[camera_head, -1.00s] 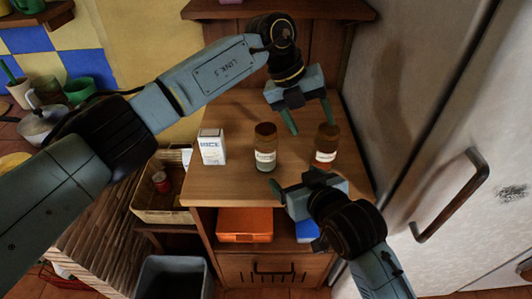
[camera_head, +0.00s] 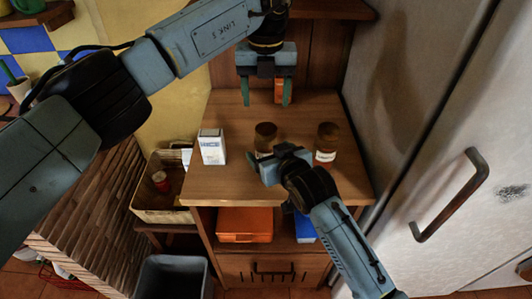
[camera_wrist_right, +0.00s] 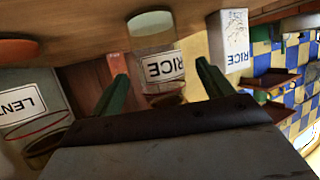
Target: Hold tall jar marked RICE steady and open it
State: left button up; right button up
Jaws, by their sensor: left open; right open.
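The RICE jar (camera_head: 265,129), glass with a brown top, stands upright on the wooden counter in the head view; my right gripper hides its lower part. In the right wrist view the RICE jar (camera_wrist_right: 158,66) appears upside down, its label lying between my open fingers. My right gripper (camera_head: 256,165) is open at the near side of the jar; contact cannot be told. My left gripper (camera_head: 266,98) is open, fingers pointing down, above and behind the jar in the picture, holding nothing.
A similar jar labelled LENT... (camera_wrist_right: 30,110) stands to the right in the head view (camera_head: 326,142). A white RICE carton (camera_head: 212,147) stands to the left. An orange box (camera_head: 245,225) sits on the shelf below. The fridge (camera_head: 440,130) bounds the right side.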

jog(key=shift+x, duration=1.65)
